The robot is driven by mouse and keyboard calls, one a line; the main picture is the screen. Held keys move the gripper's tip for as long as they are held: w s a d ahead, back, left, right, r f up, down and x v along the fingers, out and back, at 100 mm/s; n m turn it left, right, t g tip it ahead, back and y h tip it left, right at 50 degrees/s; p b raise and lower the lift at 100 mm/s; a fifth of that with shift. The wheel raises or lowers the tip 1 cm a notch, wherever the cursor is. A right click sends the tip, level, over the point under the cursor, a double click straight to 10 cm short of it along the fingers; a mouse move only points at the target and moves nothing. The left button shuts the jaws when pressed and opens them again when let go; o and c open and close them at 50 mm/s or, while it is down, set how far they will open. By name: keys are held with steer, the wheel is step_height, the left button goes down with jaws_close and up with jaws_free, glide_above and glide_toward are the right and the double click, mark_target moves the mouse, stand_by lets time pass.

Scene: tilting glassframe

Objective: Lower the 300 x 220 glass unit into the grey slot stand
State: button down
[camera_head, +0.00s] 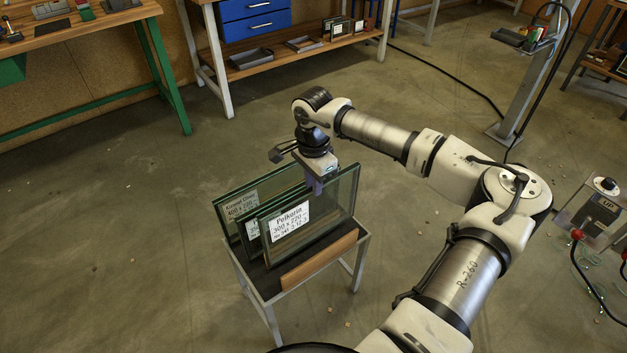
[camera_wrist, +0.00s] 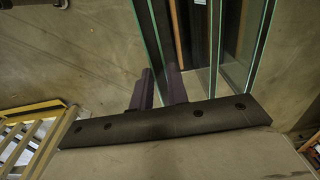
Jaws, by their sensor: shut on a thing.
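The 300 x 220 glass unit (camera_head: 325,209) stands upright at the front of a group of glass units, its white label facing the head camera. My gripper (camera_head: 316,184) is above it, its fingers pointing down at its top edge. In the wrist view my gripper (camera_wrist: 158,90) has a finger on each side of a green-edged pane (camera_wrist: 150,45), shut on it. The glass is in or just over a stand with grey legs (camera_head: 357,262), a dark bed and a wooden front rail (camera_head: 320,260).
A larger labelled glass unit (camera_head: 228,208) stands close behind, with another unit between. A bench with blue drawers (camera_head: 254,18) and a green-legged bench (camera_head: 165,75) stand at the back. A control box (camera_head: 597,210) is at the right. Small pieces lie on the open floor.

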mark_target(314, 209)
steer(key=shift+f+b, duration=3.65)
steer(key=shift+f, duration=0.95)
steer(key=shift+f+b, duration=0.35)
steer(key=c, duration=1.5)
jaws_free()
steer(key=shift+o, duration=1.1)
steer(key=shift+f, duration=0.1)
step_height(314, 209, up, 14)
steer(key=shift+a, duration=0.15)
